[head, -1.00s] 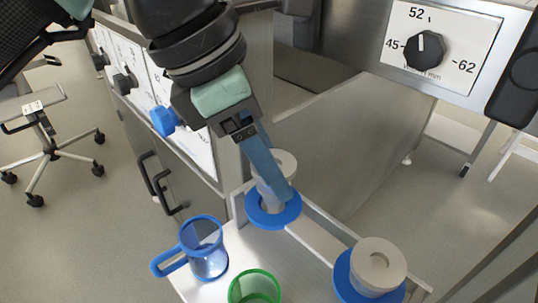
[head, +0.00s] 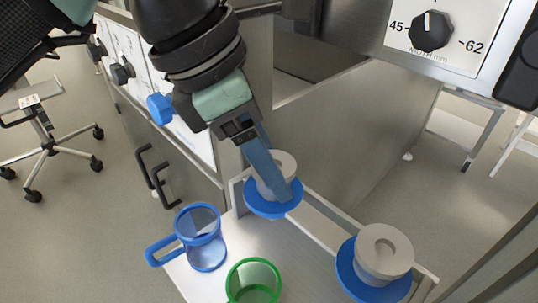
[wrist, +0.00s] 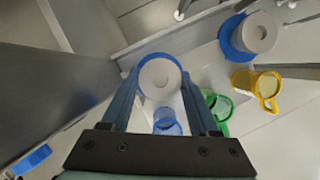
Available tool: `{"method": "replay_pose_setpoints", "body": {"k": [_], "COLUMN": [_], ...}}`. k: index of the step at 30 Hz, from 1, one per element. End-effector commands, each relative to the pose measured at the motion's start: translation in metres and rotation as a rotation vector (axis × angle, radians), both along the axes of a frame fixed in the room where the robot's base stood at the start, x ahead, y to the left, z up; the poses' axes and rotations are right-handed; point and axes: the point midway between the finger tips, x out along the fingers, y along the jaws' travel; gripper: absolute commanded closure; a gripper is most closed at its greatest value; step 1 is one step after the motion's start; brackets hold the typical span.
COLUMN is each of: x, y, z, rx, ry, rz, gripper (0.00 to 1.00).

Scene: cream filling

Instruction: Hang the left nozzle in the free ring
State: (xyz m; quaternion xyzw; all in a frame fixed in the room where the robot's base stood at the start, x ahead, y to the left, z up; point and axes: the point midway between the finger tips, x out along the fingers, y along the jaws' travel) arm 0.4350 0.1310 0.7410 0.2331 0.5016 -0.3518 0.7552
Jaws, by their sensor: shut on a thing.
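The left nozzle (head: 285,162) is a pale grey, round-topped piece at the left blue ring (head: 262,211) of the white rack. My gripper (head: 281,188) is shut on it from above, one blue finger crossing its front. In the wrist view, the nozzle (wrist: 160,76) sits between the two fingertips with the blue ring (wrist: 158,57) around it. The nozzle's lower part is hidden, so I cannot tell whether it rests fully in the ring. A second grey nozzle (head: 384,246) stands in the right blue ring (head: 346,274).
A blue jug (head: 203,252) and a green jug (head: 253,285) stand in front of the rack. A yellow jug (wrist: 266,88) shows in the wrist view. A steel machine with a width dial (head: 431,31) stands behind the rack.

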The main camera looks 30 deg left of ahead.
Motion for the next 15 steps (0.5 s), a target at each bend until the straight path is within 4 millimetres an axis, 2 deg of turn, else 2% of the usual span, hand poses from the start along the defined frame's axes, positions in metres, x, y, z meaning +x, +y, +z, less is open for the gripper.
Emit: {"method": "replay_pose_setpoints", "body": {"k": [12, 13, 15], "x": [0.0001, 0.0001, 0.0001], "y": [-0.0001, -0.0001, -0.0001], "z": [-0.0014, -0.0014, -0.0014], "rx": [0.000, 0.000, -0.001], "ry": [-0.001, -0.001, -0.001], "rz": [0.000, 0.000, 0.000], "gripper": [1.00, 0.33, 0.21]}}
